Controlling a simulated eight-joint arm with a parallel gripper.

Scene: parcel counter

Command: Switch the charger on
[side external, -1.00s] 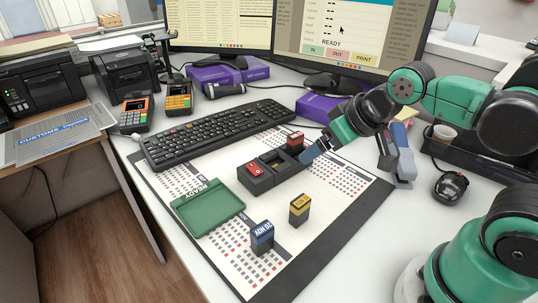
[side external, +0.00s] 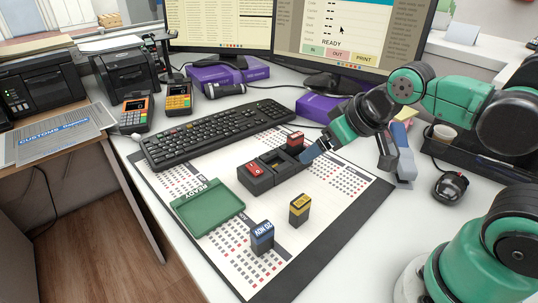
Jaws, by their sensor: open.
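The charger (side external: 257,185) is a dark box with bays on the paper mat. A red rocker switch (side external: 255,168) sits on its left end; its setting is too small to read. A dark block with a red label (side external: 295,138) stands at the charger's far right. My gripper (side external: 309,154) is just right of the charger, close to its right end; I cannot tell whether it touches. Its jaws are open, with a blue-grey fingertip showing and the other side hidden. A yellow-labelled block (side external: 299,210) and a blue-labelled block (side external: 262,238) stand upright on the mat in front.
A green tray (side external: 208,208) marked READY lies left of the charger, looking empty. A black keyboard (side external: 222,130) lies behind. Card terminals (side external: 178,100) stand back left. A mouse (side external: 449,187) is at right. The mat's (side external: 330,225) front right is clear.

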